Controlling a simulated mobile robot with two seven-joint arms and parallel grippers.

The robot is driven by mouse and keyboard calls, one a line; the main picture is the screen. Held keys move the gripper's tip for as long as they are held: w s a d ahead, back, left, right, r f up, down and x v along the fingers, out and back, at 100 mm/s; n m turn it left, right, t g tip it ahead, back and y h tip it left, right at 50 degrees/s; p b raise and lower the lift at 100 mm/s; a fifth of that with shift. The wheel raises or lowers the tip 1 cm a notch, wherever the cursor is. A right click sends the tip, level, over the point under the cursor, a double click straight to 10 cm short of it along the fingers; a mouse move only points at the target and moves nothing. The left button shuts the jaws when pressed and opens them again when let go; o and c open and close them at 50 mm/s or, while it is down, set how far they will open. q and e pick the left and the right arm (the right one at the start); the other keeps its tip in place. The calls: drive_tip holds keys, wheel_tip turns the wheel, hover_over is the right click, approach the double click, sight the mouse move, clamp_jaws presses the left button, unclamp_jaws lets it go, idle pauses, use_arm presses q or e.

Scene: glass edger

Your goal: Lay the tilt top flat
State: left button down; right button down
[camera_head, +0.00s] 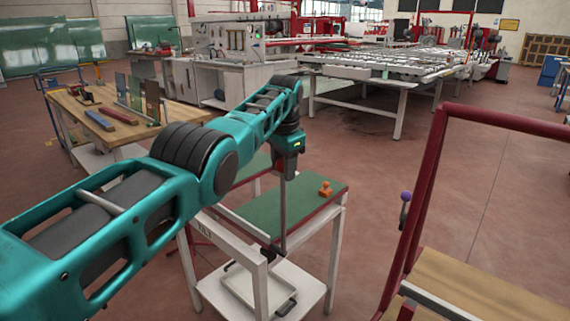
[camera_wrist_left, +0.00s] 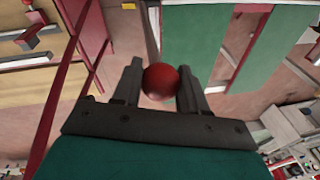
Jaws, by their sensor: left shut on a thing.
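The tilt top is a green panel with red edging (camera_head: 298,203) on a white-framed stand. From here I cannot tell its exact angle. A grey lever rod (camera_head: 283,215) rises at its near side and ends in a round red knob (camera_wrist_left: 161,82). My left gripper (camera_head: 286,172) is shut on the red knob, which sits between the two dark fingers in the left wrist view (camera_wrist_left: 160,88). In the head view the gripper hides the knob. Green surface with a pale strip (camera_wrist_left: 195,45) shows beyond the fingers. My right gripper is out of view.
A small orange object (camera_head: 325,189) sits on the green top. A white tray (camera_head: 258,290) lies on the stand's lower shelf. A red-framed rack with a wooden shelf (camera_head: 480,290) stands close at the right. A wooden bench (camera_head: 90,108) stands at the left. Floor between is clear.

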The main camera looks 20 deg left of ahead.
use_arm(q)
drive_tip(key=shift+w+d+r, duration=0.1)
drive_tip(key=shift+w+r, duration=0.1)
drive_tip(key=shift+r, duration=0.1)
drive_tip(key=c, duration=1)
unclamp_jaws()
drive_tip(key=o, duration=0.3)
drive_tip(key=shift+w+f, duration=0.1)
drive_tip(key=shift+f, duration=0.15)
drive_tip(key=shift+o, duration=0.2)
drive_tip(key=v, duration=1.3)
drive_tip(key=shift+b, duration=0.4)
